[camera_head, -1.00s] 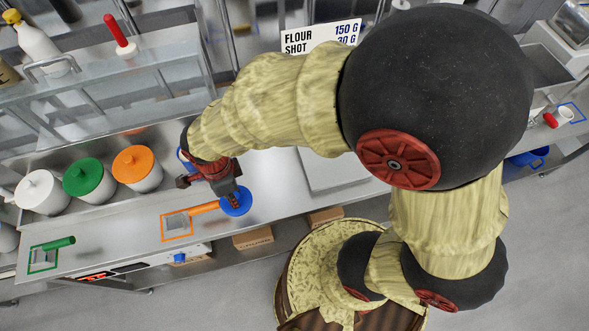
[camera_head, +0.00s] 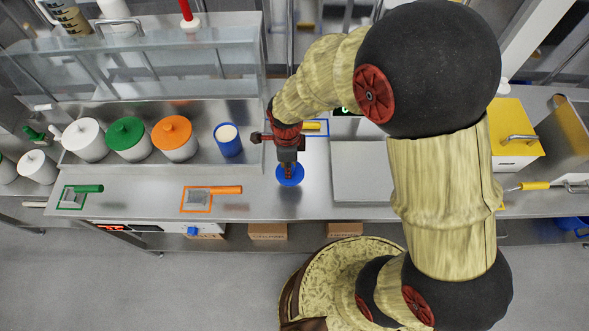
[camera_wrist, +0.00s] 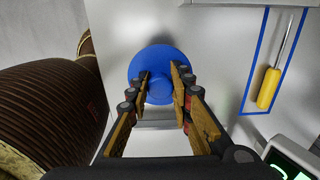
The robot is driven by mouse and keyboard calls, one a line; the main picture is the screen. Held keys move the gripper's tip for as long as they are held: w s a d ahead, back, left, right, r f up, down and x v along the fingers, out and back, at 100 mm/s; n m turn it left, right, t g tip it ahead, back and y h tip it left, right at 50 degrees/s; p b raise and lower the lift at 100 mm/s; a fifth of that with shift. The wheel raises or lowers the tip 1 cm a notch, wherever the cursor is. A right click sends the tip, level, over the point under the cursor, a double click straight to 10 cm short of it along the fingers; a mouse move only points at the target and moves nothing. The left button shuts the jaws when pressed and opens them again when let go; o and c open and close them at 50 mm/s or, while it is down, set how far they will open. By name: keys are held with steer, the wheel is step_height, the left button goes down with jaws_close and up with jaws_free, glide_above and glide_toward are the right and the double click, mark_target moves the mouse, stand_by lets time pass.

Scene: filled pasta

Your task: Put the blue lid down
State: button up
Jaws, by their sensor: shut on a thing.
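The blue lid (camera_head: 290,173) is a round disc with a knob, over the steel counter right of the orange-handled tool. My gripper (camera_head: 288,165) is above it, pointing down, shut on its knob. In the wrist view the lid (camera_wrist: 148,66) lies between and beyond the fingertips of my gripper (camera_wrist: 161,82). I cannot tell whether the lid touches the counter. The blue pot (camera_head: 228,141) stands open, without a lid, left of my gripper, with pale contents.
White, green (camera_head: 128,137) and orange (camera_head: 174,137) lidded pots stand left of the blue pot. An orange-handled tool (camera_head: 222,190) lies in an orange outline. A yellow-handled tool (camera_wrist: 269,88) lies in a blue outline. A pale board (camera_head: 362,172) is to the right.

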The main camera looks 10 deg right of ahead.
mark_target(293, 166)
steer(key=f, duration=0.1)
steer(key=w+d+f, duration=0.2)
steer(key=f, duration=0.1)
steer(key=shift+w, duration=0.25)
steer(key=shift+w+d+f+b, duration=0.1)
steer(key=shift+f+b, duration=0.1)
steer(key=shift+f, duration=0.75)
steer(key=shift+w+d+f+b, duration=0.1)
steer(key=shift+f+b, duration=0.05)
steer(key=shift+f, duration=0.75)
steer(key=shift+f, duration=0.2)
steer(key=o, duration=0.9)
steer(key=shift+r, duration=0.15)
